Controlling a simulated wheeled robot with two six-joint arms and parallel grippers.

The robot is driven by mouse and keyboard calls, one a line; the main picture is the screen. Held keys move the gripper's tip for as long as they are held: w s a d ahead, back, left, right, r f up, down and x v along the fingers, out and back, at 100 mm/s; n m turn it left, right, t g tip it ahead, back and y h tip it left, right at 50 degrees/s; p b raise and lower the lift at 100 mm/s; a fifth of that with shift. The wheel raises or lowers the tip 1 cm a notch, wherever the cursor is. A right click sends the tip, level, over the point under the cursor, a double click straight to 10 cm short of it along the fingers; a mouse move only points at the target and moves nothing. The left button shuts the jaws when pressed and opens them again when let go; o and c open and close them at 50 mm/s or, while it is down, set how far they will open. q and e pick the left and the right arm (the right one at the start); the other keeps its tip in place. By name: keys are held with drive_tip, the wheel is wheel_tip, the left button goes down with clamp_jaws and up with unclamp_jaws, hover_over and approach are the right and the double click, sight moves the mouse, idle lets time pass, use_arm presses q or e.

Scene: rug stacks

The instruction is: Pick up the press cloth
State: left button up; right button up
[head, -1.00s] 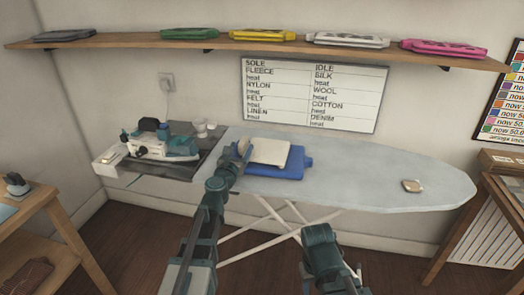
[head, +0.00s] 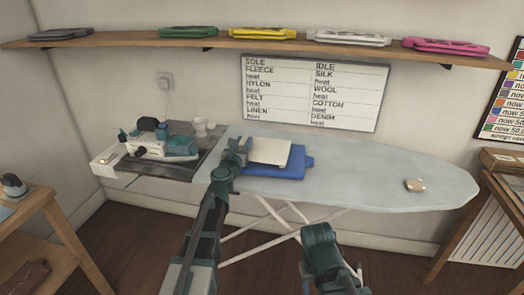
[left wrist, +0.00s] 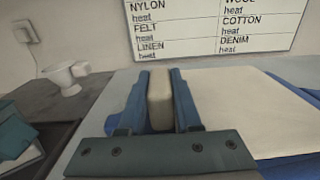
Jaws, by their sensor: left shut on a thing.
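The press cloth (head: 272,151) is a flat cream rectangle lying on a folded blue cloth (head: 291,169) on the ironing board. It fills the right side of the left wrist view (left wrist: 245,105). My left gripper (head: 240,150) is at the left edge of the press cloth. In the left wrist view its two fingers (left wrist: 160,100) are shut on an upright beige piece beside the flat cream sheet. The joint between that piece and the sheet is hidden by the right finger. My right arm is low in the head view, and its fingers do not show.
The grey ironing board (head: 350,180) is clear to the right, except for a small tan block (head: 414,185). A shelf (head: 270,45) with folded coloured cloths runs above.

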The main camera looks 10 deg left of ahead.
use_arm(q)
clamp_jaws()
drive_tip(key=shift+r, duration=0.1)
use_arm(e)
drive_tip(key=shift+r, duration=0.1)
